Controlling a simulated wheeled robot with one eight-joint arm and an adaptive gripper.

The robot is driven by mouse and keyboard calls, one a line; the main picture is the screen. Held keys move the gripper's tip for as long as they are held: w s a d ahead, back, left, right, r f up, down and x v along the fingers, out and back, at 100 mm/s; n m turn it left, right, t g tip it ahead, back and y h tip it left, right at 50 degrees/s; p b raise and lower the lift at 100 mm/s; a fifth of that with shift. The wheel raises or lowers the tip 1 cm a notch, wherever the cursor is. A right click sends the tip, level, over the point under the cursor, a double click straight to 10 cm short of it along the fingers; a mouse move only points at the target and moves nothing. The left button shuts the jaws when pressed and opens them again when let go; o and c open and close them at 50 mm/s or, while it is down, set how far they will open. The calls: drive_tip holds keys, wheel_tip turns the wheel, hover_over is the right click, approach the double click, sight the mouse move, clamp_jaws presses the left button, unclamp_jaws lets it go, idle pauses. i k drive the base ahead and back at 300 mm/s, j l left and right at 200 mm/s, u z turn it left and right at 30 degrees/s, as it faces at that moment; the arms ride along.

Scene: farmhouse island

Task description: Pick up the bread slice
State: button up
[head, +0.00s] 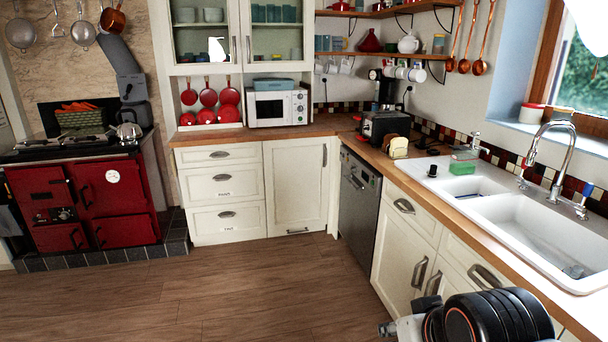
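The bread slice (399,148) is a small pale, cream-coloured slice with a brown edge. It stands upright on the wooden counter in the head view, just right of the black toaster (383,127). A browner piece, perhaps another slice, shows close behind it on its left. Part of my arm, with black rounded joints, shows at the bottom right, well in front of the bread and apart from it. I cannot make out my gripper's fingers in this view.
The wooden counter (332,128) runs along the back and right. The white sink (540,232) with its curved tap (551,160) lies nearer, right of the bread. A green-and-clear item (463,160) sits by the sink. The dishwasher (357,203) is below the toaster. The wooden floor (250,290) is clear.

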sight(398, 142)
drive_tip(key=i, duration=1)
drive_tip(key=i+j+z, duration=0.1)
drive_tip(key=i, duration=0.85)
